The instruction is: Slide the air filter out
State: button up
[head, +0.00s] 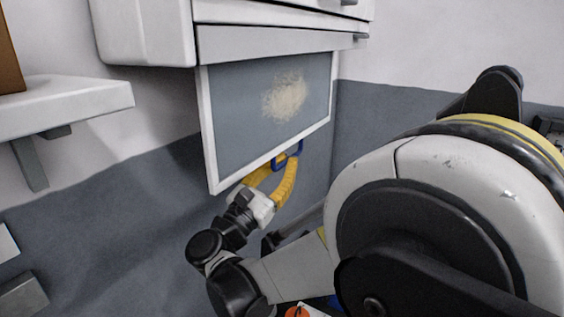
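The air filter (235,115) is a flat grey panel in a white frame with a beige dusty patch. It hangs below the white cabinet (145,30), with its top edge close under the cabinet's lower lip. A blue handle (288,153) sits at the filter's bottom edge. My gripper (290,160) has yellow fingers that come up from below and converge at this handle; it looks shut on it. The fingertips partly cover the handle, so the exact contact is hard to see.
A white shelf (70,103) with a brown object (8,50) is on the left wall. Grey box-like objects (22,295) lie at the lower left. My arm fills the lower right and hides much there. The space left of and below the filter looks clear.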

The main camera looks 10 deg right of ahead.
jog(key=o, duration=0.5)
jog(key=shift+d, duration=0.1)
jog(key=shift+o, duration=0.2)
jog(key=v, duration=1.2)
